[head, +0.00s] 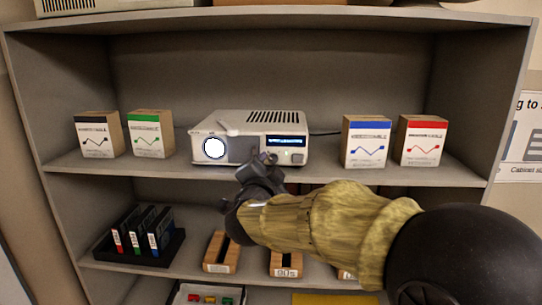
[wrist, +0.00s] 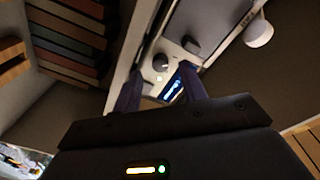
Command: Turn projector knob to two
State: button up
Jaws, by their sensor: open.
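The white projector (head: 232,124) stands on the upper shelf, with a round bright lens (head: 214,148) at its left and a lit blue display (head: 285,141) at its right. My gripper (head: 262,162) is in front of it, just below the display, and covers part of the front. In the wrist view, my gripper (wrist: 162,90) is open, its two fingers apart with nothing held. The display (wrist: 173,88) shows between the fingers. A small dark round knob (wrist: 160,62) shows beyond the fingertips on the projector's pale front (wrist: 205,35). The knob's setting is too small to read.
Boxes with black (head: 97,134) and green (head: 151,133) labels stand left of the projector. Boxes with blue (head: 366,141) and red (head: 421,140) labels stand right. The lower shelf holds a black rack (head: 125,254) and brown boxes (head: 221,252).

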aim_at(273, 159)
jog(key=shift+w+d+p, duration=0.15)
jog(key=shift+w+p, duration=0.3)
jog(key=shift+w, duration=0.95)
jog(key=shift+s, duration=0.1)
grip_shut()
